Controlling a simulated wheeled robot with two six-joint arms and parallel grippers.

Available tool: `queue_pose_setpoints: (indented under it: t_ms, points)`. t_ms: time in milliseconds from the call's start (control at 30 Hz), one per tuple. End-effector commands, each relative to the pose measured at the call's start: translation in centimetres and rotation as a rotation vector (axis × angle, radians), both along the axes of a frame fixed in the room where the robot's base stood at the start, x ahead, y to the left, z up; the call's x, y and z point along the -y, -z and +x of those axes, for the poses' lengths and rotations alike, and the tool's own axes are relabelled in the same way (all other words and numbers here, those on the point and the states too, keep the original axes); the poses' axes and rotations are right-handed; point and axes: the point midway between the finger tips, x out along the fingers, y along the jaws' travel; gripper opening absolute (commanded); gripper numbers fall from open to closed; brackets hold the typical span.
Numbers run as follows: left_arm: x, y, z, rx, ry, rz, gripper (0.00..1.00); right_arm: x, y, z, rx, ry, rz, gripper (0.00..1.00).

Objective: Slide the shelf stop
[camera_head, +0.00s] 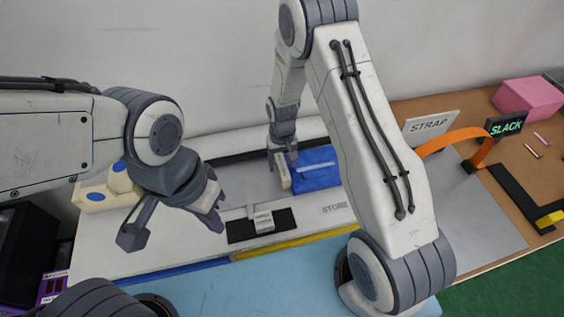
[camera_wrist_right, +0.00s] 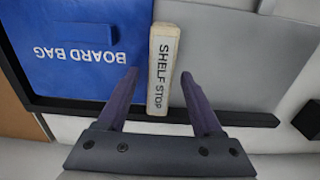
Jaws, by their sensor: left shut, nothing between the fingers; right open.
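The shelf stop (camera_wrist_right: 162,62) is a narrow pale bar with its name in black letters. In the head view it (camera_head: 283,174) stands against the left side of the blue board bag (camera_head: 318,170). My right gripper (camera_wrist_right: 158,78) is open, with one finger on each side of the bar; small gaps show between them in the wrist view. In the head view my right gripper (camera_head: 281,153) is partly hidden by its own wrist. My left gripper (camera_head: 214,218) is shut and empty, to the left of the shelf stop and apart from it.
The board bag (camera_wrist_right: 75,45) lies beside the bar, within a black-edged grey tray area. A black mat (camera_head: 240,231) with a small labelled block (camera_head: 263,221) is nearer the front. A beige block with blue dots (camera_head: 95,199) is at left. An orange strap (camera_head: 455,138) arches at right.

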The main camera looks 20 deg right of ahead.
Motion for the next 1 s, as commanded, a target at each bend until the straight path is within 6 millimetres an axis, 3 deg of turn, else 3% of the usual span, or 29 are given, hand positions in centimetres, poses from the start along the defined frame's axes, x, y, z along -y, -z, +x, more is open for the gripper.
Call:
queue_pose_setpoints:
  t_ms: [33, 167, 200, 1000]
  points:
    - [0.0, 0.0, 0.0, 0.0, 0.0, 0.0, 0.0, 0.0, -0.01, 0.0, 0.0, 0.0, 0.0, 0.56]
    - [0.0, 0.0, 0.0, 0.0, 0.0, 0.0, 0.0, 0.0, -0.03, 0.0, 0.0, 0.0, 0.0, 0.06]
    - [0.0, 0.0, 0.0, 0.0, 0.0, 0.0, 0.0, 0.0, -0.03, 0.0, 0.0, 0.0, 0.0, 0.0]
    - [0.0, -0.01, 0.0, 0.0, 0.0, 0.0, 0.0, 0.02, -0.08, -0.02, -0.001, 0.0, 0.0, 0.0]
